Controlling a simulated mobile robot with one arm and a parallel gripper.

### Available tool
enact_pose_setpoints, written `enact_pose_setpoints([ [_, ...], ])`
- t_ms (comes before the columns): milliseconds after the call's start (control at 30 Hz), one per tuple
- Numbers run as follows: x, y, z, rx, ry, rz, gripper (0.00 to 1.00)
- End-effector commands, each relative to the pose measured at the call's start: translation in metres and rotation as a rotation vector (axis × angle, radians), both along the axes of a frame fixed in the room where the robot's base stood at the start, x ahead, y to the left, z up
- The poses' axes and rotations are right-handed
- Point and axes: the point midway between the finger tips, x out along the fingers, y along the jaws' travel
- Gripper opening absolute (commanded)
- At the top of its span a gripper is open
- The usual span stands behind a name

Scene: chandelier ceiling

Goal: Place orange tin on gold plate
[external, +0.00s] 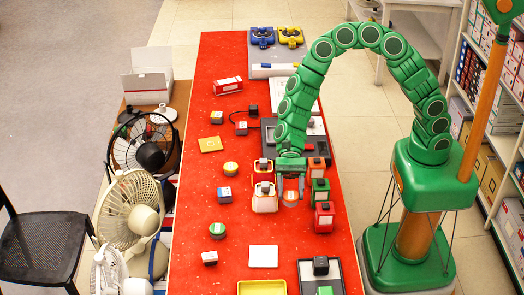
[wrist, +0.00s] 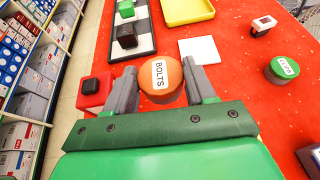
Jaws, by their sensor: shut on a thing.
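The orange tin (wrist: 158,80), with a white label reading "BOLTS", is between the two grey fingers of my gripper (wrist: 160,88) in the wrist view. My gripper is shut on it. In the external view my gripper (external: 291,193) points down over the right part of the red table, with the orange tin (external: 291,201) at its tips. I cannot tell whether the tin touches the table. A flat gold plate (external: 210,144) lies to the upper left on the table and looks bare. It is out of the wrist view.
Red (external: 324,215) and green (external: 320,191) containers stand just right of my gripper, and a pale container (external: 265,197) just left. A round yellow tin (external: 230,169) and a blue-grey block (external: 224,195) stand further left. A white square (external: 263,256) lies nearer the front.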

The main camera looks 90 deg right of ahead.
Motion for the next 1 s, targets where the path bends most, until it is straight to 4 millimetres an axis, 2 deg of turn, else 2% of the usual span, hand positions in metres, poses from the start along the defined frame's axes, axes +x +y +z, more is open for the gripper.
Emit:
enact_pose_setpoints([
  [167, 0.035, -0.051, 0.008, 0.003, -0.005, -0.107, 0.24],
  [300, 0.064, -0.103, 0.015, 0.001, -0.010, -0.208, 0.24],
  [500, 0.093, -0.179, 0.023, -0.001, -0.009, -0.349, 0.24],
  [800, 0.119, -0.300, 0.034, 0.000, -0.009, -0.561, 0.24],
  [1000, 0.122, -0.362, 0.037, 0.001, -0.003, -0.669, 0.24],
])
